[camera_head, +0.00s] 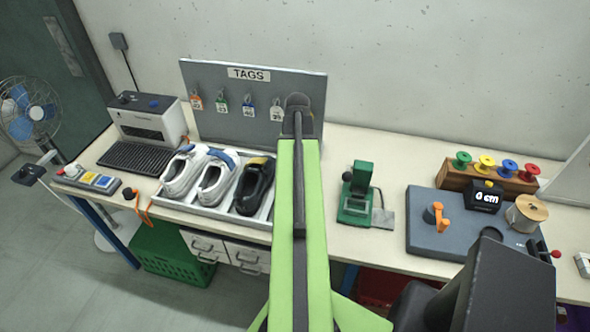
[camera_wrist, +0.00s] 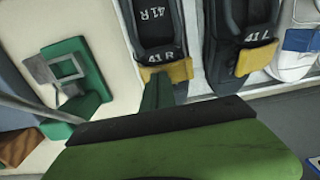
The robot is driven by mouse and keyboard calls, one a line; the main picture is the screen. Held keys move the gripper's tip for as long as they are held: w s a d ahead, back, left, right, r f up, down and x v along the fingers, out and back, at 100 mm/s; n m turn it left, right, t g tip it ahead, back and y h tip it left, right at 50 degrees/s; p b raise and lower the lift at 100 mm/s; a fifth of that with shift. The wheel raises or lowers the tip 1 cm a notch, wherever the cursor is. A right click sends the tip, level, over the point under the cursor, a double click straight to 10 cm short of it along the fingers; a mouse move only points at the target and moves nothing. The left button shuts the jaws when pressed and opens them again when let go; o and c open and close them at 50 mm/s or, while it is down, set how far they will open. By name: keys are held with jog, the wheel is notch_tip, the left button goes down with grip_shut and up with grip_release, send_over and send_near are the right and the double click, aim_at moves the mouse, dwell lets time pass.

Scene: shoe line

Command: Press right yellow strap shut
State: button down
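The right dark shoe, marked 41 R (camera_wrist: 152,22), shows at the top middle of the wrist view. Its yellow strap (camera_wrist: 181,71) lies across its near end, partly covered by my gripper (camera_wrist: 158,88). One narrow dark green finger shape overlaps the strap; contact, strap closure and finger opening cannot be told. The left dark shoe, marked 41 L (camera_wrist: 232,18), stands beside it with its own yellow strap (camera_wrist: 256,58). In the head view that left shoe (camera_head: 252,190) is visible, while my green arm hides the right shoe and my gripper's fingertips.
The tag board (camera_head: 240,100) stands behind. Spools and a grey station (camera_head: 440,238) are farther right.

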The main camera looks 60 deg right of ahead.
dwell(0.3)
notch_tip(320, 180, up, 9)
jog(key=p, duration=0.9)
jog(key=w+a+f+n+b, duration=0.3)
jog(key=w+a, duration=0.7)
jog(key=a, duration=0.1)
jog(key=w+a+f+n+b, duration=0.3)
jog(key=w+a+f, duration=0.1)
jog(key=w+a, duration=0.6)
jog(key=w+a+f+n+b, duration=0.1)
jog(key=a+n, duration=0.3)
jog(key=a, duration=1)
jog(key=a+f+n+b, duration=0.3)
jog(key=a+n, duration=0.1)
jog(key=a, duration=1.1)
jog(key=shift+w+a+b, duration=0.15)
jog(key=shift+w+b, duration=0.25)
